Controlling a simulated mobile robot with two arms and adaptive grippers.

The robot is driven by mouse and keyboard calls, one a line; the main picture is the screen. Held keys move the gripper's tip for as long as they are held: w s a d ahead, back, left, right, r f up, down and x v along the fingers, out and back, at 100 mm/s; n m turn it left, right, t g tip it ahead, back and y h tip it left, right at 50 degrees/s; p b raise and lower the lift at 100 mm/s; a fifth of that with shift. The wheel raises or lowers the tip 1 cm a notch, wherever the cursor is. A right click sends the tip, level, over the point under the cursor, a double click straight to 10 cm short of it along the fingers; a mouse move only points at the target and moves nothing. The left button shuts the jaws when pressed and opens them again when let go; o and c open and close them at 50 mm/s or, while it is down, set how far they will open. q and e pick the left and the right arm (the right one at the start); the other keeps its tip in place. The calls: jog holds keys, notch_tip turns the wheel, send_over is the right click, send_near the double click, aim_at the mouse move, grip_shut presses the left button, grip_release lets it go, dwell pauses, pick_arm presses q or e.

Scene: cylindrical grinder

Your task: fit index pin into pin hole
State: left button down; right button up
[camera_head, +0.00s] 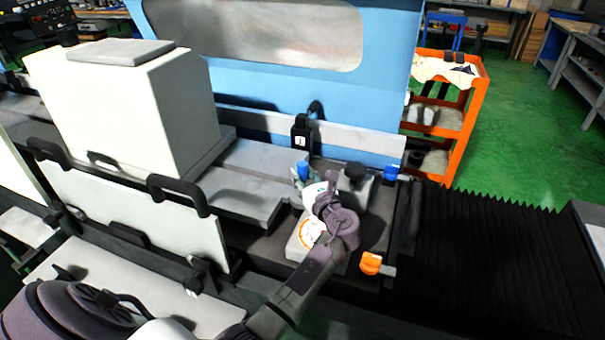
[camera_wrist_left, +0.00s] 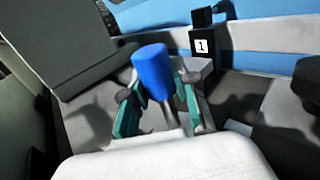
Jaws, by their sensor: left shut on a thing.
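The index pin with a blue cylindrical head (camera_head: 302,170) stands between the fingers of my left gripper (camera_head: 303,183). In the left wrist view the blue head (camera_wrist_left: 153,72) rises roughly upright, slightly tilted, between the two teal fingers of the gripper (camera_wrist_left: 158,103). The gripper is shut on it. It is over the grinder's grey fixture, in front of the black block labelled 1 (camera_head: 300,135), which also shows in the wrist view (camera_wrist_left: 202,45). The pin's lower end is hidden, and I cannot make out the pin hole. My right gripper is not in view.
A round orange-and-white dial (camera_head: 311,233) and an orange knob (camera_head: 371,263) are near my left wrist. A black knob (camera_head: 354,173) is right of the gripper. A large white housing (camera_head: 130,105) stands left. A blue guard (camera_head: 390,60) rises behind.

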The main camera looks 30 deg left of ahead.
pick_arm(q)
jog(key=shift+p, duration=0.3)
jog(key=shift+f+b, duration=1.55)
jog(key=shift+f, duration=0.85)
jog(key=shift+r, duration=0.1)
jog(key=shift+r+p, duration=2)
jog(key=shift+p, duration=0.3)
jog(key=shift+p, duration=0.65)
dwell(0.4)
jog(key=shift+f+b, duration=1.3)
jog(key=shift+f, duration=0.6)
